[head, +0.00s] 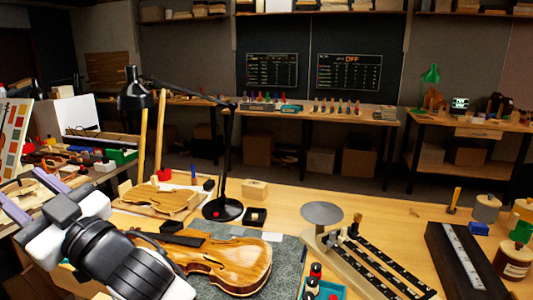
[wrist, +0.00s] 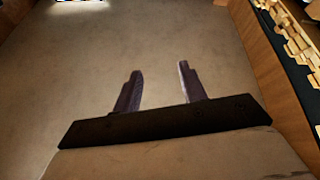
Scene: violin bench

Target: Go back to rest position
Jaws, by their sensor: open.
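My gripper (wrist: 160,74) is open and empty in the wrist view. Its two purple-grey fingers stand apart with only bare floor (wrist: 90,70) beyond them. In the head view my white and black arm reaches in from the lower left, and the gripper (head: 22,192) points left, away from the violin bench (head: 295,205). The violin (head: 235,262) lies on a grey mat (head: 290,258) to the right of the arm, and my arm hides part of its left side.
A black lamp (head: 223,209) stands behind the violin. A violin plate (head: 165,200) lies on a board near my arm. A side bench (head: 100,172) with tools and a colour chart (head: 12,135) is at the left.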

